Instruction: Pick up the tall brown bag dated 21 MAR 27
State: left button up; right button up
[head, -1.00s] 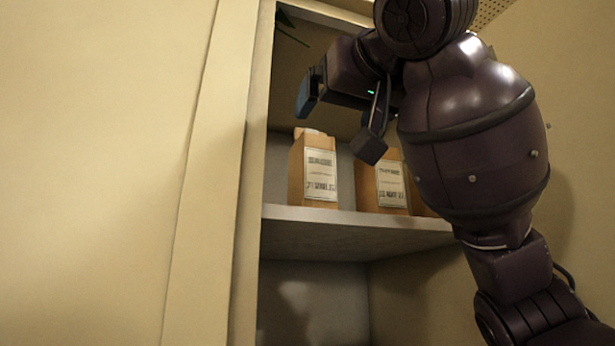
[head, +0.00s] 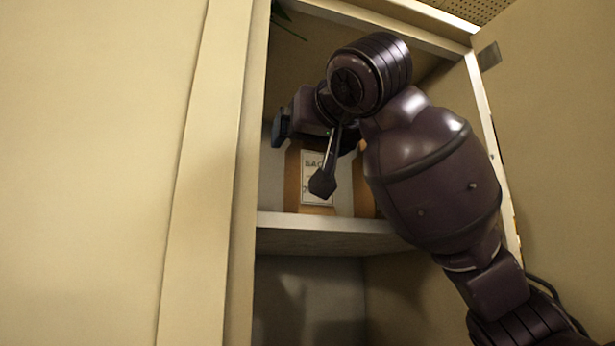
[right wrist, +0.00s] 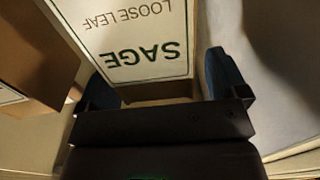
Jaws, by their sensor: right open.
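A brown bag (head: 292,187) with a white label stands upright on the cabinet shelf, partly hidden by my right gripper. In the right wrist view this bag (right wrist: 140,40) shows upside down, and its label reads SAGE LOOSE LEAF. Its date is not readable in either view. My right gripper (head: 302,157) is open in front of the bag. In the right wrist view the blue-padded fingers of the gripper (right wrist: 162,84) are on either side of the bag's near end; I cannot tell whether they touch it. My left gripper is not in view.
Another brown bag (head: 364,195) stands to the right, mostly behind my arm; a second bag (right wrist: 38,55) also shows at the left of the right wrist view. The shelf edge (head: 320,222) runs below. A cabinet door (head: 560,150) stands at the right, a pale panel (head: 100,170) at left.

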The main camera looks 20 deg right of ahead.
jog(key=shift+c, duration=0.3)
jog(key=c, duration=1.3)
